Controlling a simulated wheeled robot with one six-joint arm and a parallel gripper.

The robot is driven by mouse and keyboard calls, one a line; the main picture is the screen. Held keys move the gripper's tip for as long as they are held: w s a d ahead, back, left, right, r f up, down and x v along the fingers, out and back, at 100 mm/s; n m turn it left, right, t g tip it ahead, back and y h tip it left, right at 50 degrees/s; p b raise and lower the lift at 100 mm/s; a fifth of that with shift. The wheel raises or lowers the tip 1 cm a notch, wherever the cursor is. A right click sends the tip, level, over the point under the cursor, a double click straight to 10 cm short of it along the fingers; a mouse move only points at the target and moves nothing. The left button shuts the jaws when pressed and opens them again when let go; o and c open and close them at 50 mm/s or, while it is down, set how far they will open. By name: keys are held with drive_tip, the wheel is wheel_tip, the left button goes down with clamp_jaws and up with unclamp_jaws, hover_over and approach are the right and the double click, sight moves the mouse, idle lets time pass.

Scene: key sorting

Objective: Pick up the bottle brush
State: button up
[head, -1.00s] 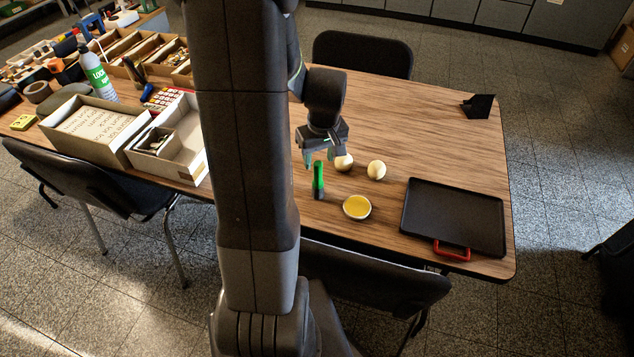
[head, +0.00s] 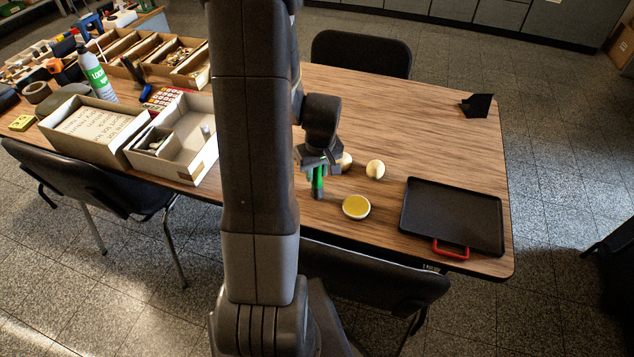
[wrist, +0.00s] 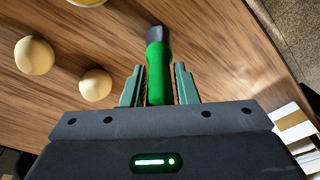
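The bottle brush (head: 318,184) has a green body and a dark end, and stands roughly upright on the wooden table in the head view. In the wrist view the bottle brush (wrist: 159,70) lies between the two green-grey fingers, its dark end pointing away. My gripper (head: 316,172) is lowered over its upper part. In the wrist view my gripper (wrist: 160,82) is open, with a thin gap showing on each side of the brush. The part of the brush nearest the palm is hidden.
Two pale egg-like balls (head: 375,169) (head: 346,160) and a yellow-filled round dish (head: 356,207) are close by on the right. A black tray (head: 430,190) with a red handle lies further right. Cardboard boxes (head: 205,168) stand on the left. The table's back right is mostly clear.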

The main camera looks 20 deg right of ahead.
clamp_jaws()
drive_tip(key=shift+r, duration=0.1)
wheel_tip(320, 180, up, 10)
drive_tip(key=shift+f, duration=0.1)
